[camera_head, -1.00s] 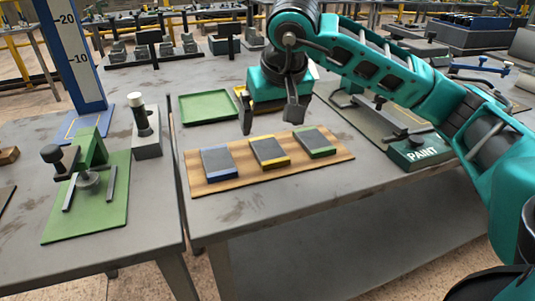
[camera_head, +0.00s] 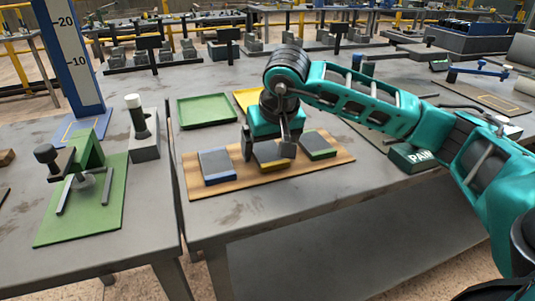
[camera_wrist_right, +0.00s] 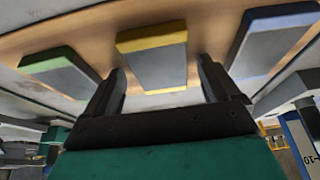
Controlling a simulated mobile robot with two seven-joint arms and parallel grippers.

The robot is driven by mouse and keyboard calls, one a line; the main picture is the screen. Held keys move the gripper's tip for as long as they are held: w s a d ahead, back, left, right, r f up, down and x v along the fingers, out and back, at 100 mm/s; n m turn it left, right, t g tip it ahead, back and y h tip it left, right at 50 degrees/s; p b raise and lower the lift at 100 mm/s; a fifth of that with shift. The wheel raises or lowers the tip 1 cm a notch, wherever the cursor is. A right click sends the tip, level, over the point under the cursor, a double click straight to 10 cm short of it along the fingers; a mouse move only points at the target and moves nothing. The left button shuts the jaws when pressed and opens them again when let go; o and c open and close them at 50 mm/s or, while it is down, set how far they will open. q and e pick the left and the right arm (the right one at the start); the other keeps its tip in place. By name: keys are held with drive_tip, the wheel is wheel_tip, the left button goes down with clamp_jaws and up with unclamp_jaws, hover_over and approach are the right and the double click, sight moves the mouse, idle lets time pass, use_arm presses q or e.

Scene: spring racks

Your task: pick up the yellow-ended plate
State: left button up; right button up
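The yellow-ended plate (camera_head: 270,160) is a grey block with yellow ends, lying in the middle of a wooden board (camera_head: 230,180). It also shows in the right wrist view (camera_wrist_right: 155,62), between the fingers. My right gripper (camera_head: 268,155) is open, with its fingers on either side of this plate and apart from it in the right wrist view. The fingers partly hide the plate in the head view. A blue-ended plate (camera_head: 215,165) lies to its left and a green-ended plate (camera_head: 320,145) to its right. My left gripper is not in view.
A green tray (camera_head: 207,110) and a partly hidden yellow tray (camera_head: 248,100) lie behind the board. A dark green PAINT box (camera_head: 412,157) is to the right. A green fixture (camera_head: 90,190) stands on the left table. The table's front strip is clear.

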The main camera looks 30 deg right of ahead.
drive_tip(key=c, duration=1.6)
drive_tip(key=shift+r, duration=0.1)
clamp_jaws()
